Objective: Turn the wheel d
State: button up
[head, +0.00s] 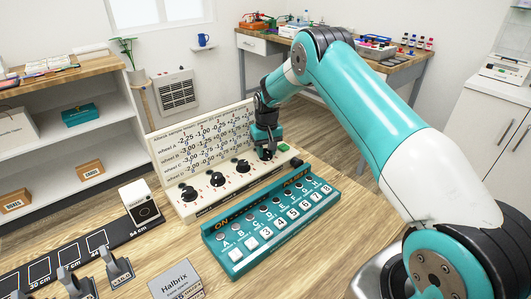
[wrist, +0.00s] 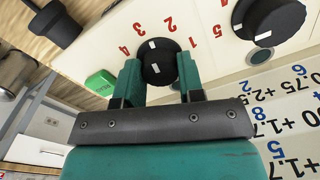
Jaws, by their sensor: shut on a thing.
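A cream panel (head: 225,192) on the wooden table carries a row of black wheels. My gripper (head: 267,147) is at the rightmost wheel of the row (head: 267,155), which by its place looks like wheel d and is partly hidden by the jaws. In the wrist view, the teal jaws of my gripper (wrist: 158,62) are shut on this black wheel (wrist: 160,50), one on each side. It bears white marks, and red numerals stand around it. The neighbouring wheel (wrist: 268,20) is apart from the jaws. A wheel letter is not readable here.
A chart board (head: 200,140) stands behind the wheels. A green button (wrist: 100,83) lies close beside the gripped wheel. A teal box with buttons (head: 270,225) is in front of the panel. A black-and-white device (head: 140,203) stands at the left.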

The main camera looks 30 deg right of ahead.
aim_at(267, 150)
jog(key=shift+n, duration=0.7)
jog(key=o, duration=0.9)
jog(key=shift+r, duration=0.1)
jog(key=r+b, duration=0.2)
jog(key=r, duration=1.5)
jog(key=shift+d+r, duration=0.15)
jog(key=shift+d, duration=0.05)
